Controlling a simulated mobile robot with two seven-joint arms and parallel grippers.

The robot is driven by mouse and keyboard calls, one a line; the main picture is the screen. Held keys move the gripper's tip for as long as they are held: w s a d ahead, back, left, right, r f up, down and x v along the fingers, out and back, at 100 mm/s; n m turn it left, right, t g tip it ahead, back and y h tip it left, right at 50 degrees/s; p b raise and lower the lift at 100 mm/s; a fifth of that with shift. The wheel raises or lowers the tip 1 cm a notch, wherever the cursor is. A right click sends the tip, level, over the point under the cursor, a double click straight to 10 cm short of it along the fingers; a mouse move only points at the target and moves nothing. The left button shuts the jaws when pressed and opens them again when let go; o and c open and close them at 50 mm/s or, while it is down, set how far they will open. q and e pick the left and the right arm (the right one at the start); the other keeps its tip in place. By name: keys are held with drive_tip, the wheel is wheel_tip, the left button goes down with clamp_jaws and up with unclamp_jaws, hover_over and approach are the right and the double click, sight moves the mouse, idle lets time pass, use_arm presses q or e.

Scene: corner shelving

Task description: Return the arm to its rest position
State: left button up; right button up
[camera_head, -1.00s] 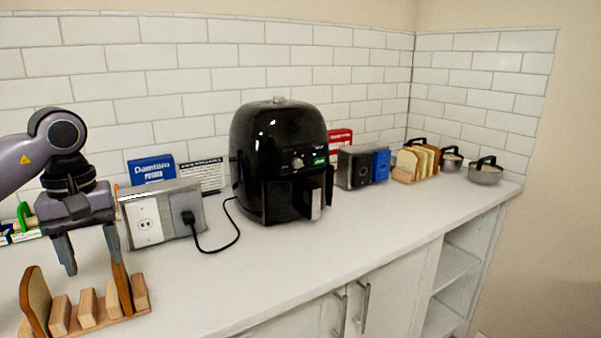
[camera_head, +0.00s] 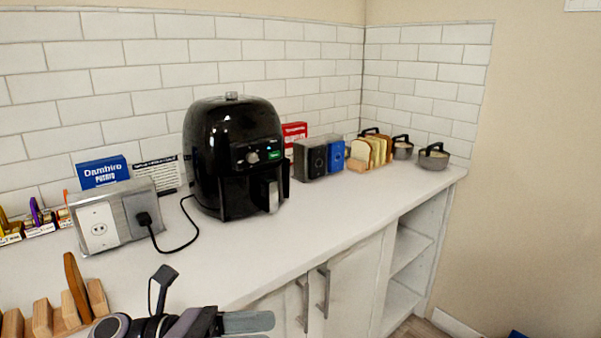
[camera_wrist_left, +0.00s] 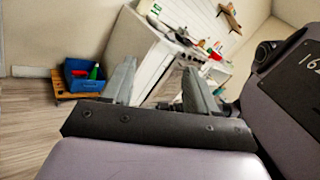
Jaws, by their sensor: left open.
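My left gripper (camera_head: 262,328) is low in the head view, in front of the counter's near edge. Its grey fingers point right and nothing is between them. In the left wrist view both fingers of the gripper (camera_wrist_left: 160,78) are spread apart and empty, with open room beyond. My left arm's dark wrist covers part of the counter's front at the bottom of the head view. My right gripper is in neither view.
A wooden rack (camera_head: 42,318) with a brown slice (camera_head: 77,287) stands on the counter (camera_head: 240,245) at left. A black air fryer (camera_head: 235,155) stands behind. The wrist view shows open floor (camera_wrist_left: 30,125) and a blue crate (camera_wrist_left: 84,78).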

use_arm(q)
drive_tip(key=a+f+n+t+y, duration=0.4)
drive_tip(key=f+n+t+y, duration=0.3)
drive_tip(key=n, duration=1)
drive_tip(key=a+f+n+t+y, duration=0.45)
drive_tip(key=f+n+t, duration=0.4)
drive_tip(key=n, duration=0.95)
drive_tip(key=s+a+f+n+g+y, duration=0.2)
drive_tip(key=s+f+n+g, duration=0.1)
drive_tip(key=s+f+n, duration=0.2)
drive_tip(key=s+a+f+n+g+y, duration=0.3)
drive_tip(key=s+f+n, duration=0.3)
drive_tip(key=f, duration=0.3)
drive_tip(key=shift+s+n+p, duration=0.3)
drive_tip(key=shift+s, duration=0.4)
drive_tip(key=shift+r, duration=0.1)
drive_tip(key=shift+c, duration=0.3)
